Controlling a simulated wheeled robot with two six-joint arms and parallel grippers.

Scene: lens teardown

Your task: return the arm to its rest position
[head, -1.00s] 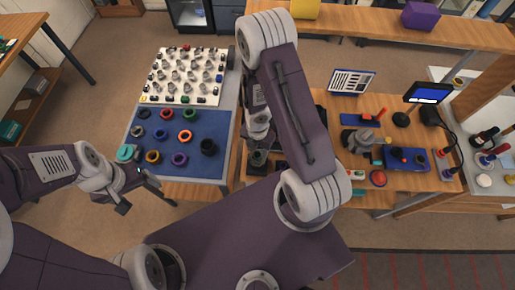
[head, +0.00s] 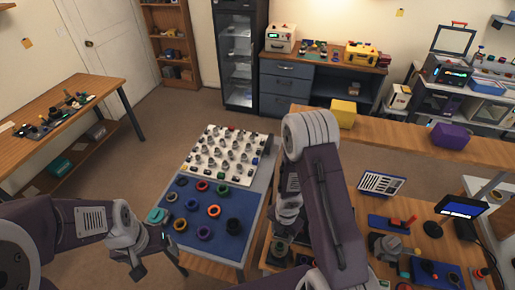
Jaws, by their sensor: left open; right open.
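My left gripper (head: 150,262) is open at the lower left, beside the near-left corner of the blue mat (head: 187,244), with no object seen between its fingers. My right arm rises at the centre and folds back down. Its gripper (head: 281,248) is low over the wooden table right of the mat. It is small and partly hidden by the arm, and I see nothing held in it. A teal ring (head: 156,215) shows at the mat's left edge, close to my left arm.
Several coloured rings lie on the mat, and a white board (head: 190,172) with small parts lies behind it. The right table holds a printed card (head: 381,183), a small screen (head: 461,208) and a blue tray (head: 436,272). A shelf with a yellow box (head: 343,113) runs behind.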

